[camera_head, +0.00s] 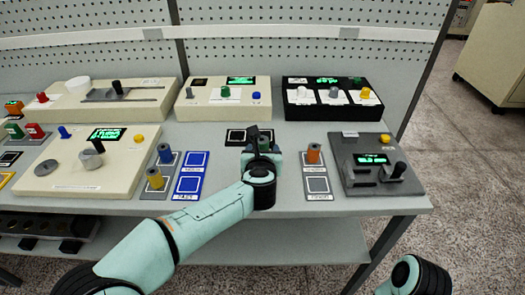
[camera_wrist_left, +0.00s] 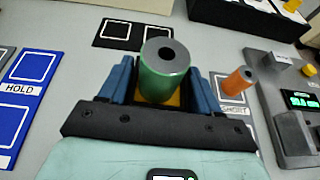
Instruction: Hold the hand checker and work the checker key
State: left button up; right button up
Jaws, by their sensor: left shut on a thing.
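My left gripper (camera_head: 262,155) is shut on a green spindle (camera_wrist_left: 165,72), a cylinder with a grey top and a dark central hole. The blue fingers stand on both sides of it in the left wrist view. In the head view the green spindle (camera_head: 264,142) is partly hidden by the gripper, just in front of a black two-square mat (camera_head: 236,134). A dark grey box (camera_head: 362,177) with a green display, yellow button and black-knobbed lever stands to the right; I cannot tell whether it is the hand checker. My right gripper is not in view.
An orange spindle (camera_head: 314,153) stands on a grey mat (camera_head: 318,184) right of my gripper. Cream consoles (camera_head: 75,168) and a black console (camera_head: 330,93) line the bench. Pegboard rises behind.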

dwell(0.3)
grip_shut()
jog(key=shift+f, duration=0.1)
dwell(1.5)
